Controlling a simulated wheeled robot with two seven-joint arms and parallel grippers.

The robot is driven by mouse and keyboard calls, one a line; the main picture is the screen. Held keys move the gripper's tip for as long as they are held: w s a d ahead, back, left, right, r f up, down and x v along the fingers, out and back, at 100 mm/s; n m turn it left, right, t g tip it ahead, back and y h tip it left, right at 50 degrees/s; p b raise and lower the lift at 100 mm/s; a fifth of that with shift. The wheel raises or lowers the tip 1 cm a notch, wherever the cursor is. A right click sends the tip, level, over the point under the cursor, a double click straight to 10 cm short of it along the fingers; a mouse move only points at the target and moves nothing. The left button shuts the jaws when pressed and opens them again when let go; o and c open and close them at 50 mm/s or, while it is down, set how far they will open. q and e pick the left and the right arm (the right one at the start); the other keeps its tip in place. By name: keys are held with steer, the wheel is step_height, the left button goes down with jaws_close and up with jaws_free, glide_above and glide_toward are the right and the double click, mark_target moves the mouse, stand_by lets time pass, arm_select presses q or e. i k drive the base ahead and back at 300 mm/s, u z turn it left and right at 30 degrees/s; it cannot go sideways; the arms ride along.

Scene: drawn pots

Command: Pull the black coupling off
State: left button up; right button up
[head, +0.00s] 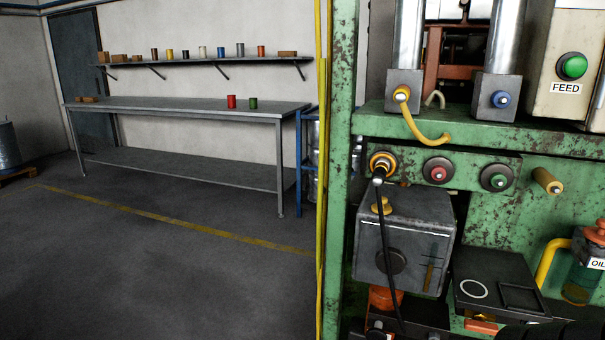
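On the green machine, a black coupling (380,171) sits at the leftmost port (383,161), which has a yellow-orange ring. The coupling appears seated in the port. A black hose (385,235) hangs from it, down across the front of a grey box (420,225). To the right on the same panel are a port with a red centre (438,171) and a port with a green centre (497,178), both with nothing plugged in. Neither of my grippers can be made out in the head view.
A yellow hose (428,131) hangs above the ports, and a yellow peg (547,181) sticks out to their right. A black tray (500,285) and an oil bottle (588,265) are lower right. A yellow upright (322,180) borders the machine's left; open floor lies beyond.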

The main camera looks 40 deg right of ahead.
mark_target(380, 172)
steer(key=u, duration=0.05)
steer(key=i, duration=2.45)
steer(key=z, duration=3.45)
